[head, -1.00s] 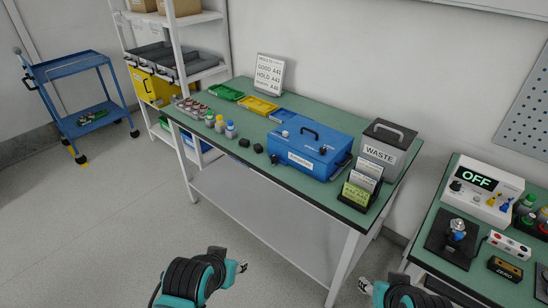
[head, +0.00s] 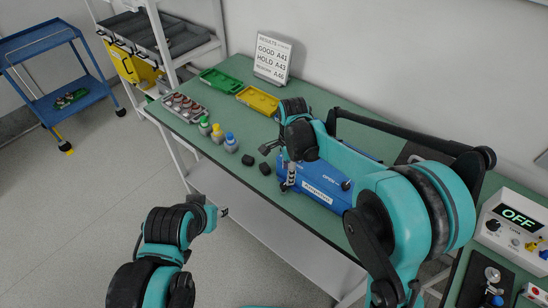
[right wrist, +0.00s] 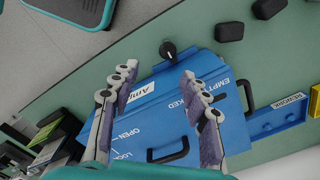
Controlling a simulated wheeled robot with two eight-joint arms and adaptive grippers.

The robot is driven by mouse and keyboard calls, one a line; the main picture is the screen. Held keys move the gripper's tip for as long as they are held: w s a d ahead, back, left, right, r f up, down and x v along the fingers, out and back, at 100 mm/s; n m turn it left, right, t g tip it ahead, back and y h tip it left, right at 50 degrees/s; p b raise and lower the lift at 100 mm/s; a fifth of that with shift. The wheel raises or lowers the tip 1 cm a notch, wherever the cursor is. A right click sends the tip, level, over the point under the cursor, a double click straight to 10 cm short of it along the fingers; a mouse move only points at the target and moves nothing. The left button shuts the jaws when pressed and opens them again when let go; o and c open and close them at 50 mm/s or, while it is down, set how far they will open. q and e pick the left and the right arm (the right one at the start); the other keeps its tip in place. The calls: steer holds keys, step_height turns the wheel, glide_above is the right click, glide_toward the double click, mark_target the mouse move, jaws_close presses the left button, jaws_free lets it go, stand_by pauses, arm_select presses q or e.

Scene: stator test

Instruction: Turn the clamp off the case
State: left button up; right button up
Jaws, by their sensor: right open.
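The blue case (head: 323,193) stands on the green table, partly hidden by my right arm in the head view. In the right wrist view the case (right wrist: 205,82) shows a black knob (right wrist: 168,50) at one edge and a black lever (right wrist: 168,155) by OPEN and LOCK marks. I cannot tell which of these is the clamp. My right gripper (head: 278,166) is open above the case's left part. In its wrist view, the knob lies just beyond the open fingers (right wrist: 159,73), nothing between them. My left gripper (head: 216,208) is low before the table; its jaws are unclear.
Two black blocks (head: 256,164) lie left of the case, beside several small bottles (head: 217,135). Green (head: 220,80) and yellow (head: 257,99) trays and a results sign (head: 272,60) stand behind. An instrument reading OFF (head: 513,222) is at right.

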mark_target(284, 185)
steer(key=shift+w+a+f, duration=0.2)
steer(key=shift+w+a, duration=0.35)
steer(key=shift+w+a+f+m, duration=0.15)
steer(key=shift+f+m, duration=0.15)
step_height(284, 185, down, 7)
steer(key=shift+f+b, duration=0.15)
steer(key=shift+b, duration=1.1)
arm_select(q)
steer(key=shift+w+a+f, duration=0.1)
steer(key=shift+w+f, duration=0.15)
steer(key=shift+f, duration=0.8)
arm_select(e)
jaws_close()
